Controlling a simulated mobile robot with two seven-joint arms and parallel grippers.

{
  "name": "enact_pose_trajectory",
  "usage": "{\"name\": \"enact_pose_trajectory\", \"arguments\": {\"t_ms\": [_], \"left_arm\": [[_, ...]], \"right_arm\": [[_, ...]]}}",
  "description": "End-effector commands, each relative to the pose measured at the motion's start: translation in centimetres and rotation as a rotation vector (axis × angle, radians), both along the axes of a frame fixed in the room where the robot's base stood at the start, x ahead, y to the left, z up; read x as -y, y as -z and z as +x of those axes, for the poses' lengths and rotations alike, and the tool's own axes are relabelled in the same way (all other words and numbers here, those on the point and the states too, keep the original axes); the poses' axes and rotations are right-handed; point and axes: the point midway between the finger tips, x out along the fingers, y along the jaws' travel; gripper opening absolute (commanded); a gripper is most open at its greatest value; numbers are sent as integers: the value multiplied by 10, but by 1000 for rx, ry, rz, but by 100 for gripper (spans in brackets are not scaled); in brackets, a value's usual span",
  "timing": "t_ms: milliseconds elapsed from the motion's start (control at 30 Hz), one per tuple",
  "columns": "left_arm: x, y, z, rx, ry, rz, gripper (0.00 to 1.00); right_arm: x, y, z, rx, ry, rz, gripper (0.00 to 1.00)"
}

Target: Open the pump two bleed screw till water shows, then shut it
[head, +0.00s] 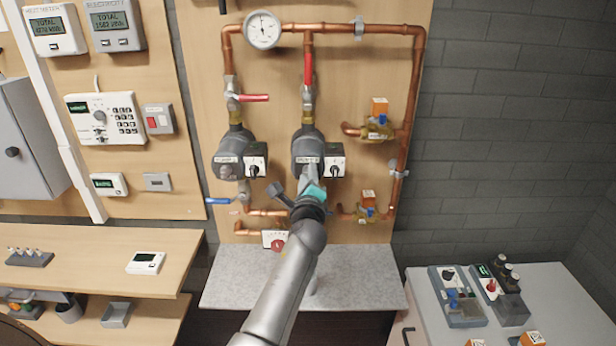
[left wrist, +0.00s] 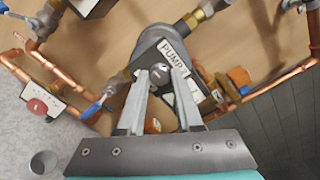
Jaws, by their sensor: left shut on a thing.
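Two grey pumps hang on the wooden board. The right pump (head: 307,146) is the one my left gripper is at; its label in the left wrist view (left wrist: 174,50) reads "PUMP", with the number hard to make out. My left gripper (head: 311,172) points at the front of this pump. In the left wrist view its two fingers (left wrist: 158,72) are shut on the small round bleed screw (left wrist: 157,70) at the middle of the pump face. No water shows around the screw. The left pump (head: 230,145) stands apart from the gripper. My right gripper is not in view.
Copper pipes, a gauge (head: 262,29), red lever valves (head: 253,97) and a blue lever (head: 218,201) surround the pumps. A control box with a black knob (head: 333,160) sits right beside the pump. A speckled counter (head: 240,280) lies below, with a small cup (left wrist: 42,163).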

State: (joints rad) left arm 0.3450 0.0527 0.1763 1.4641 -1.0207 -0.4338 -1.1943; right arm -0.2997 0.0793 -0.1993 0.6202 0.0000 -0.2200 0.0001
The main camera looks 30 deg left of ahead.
Motion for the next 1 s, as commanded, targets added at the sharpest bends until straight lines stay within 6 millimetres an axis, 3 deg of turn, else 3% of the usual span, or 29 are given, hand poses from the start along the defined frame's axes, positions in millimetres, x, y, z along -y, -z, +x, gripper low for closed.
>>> {"name": "enact_pose_trajectory", "arguments": {"t_ms": [567, 1000], "left_arm": [[0, 1, 0, 27, 0, -43, 0], [0, 2, 0, 202, 0, -330, 0]], "right_arm": [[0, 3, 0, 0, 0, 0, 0], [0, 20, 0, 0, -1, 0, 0]]}}
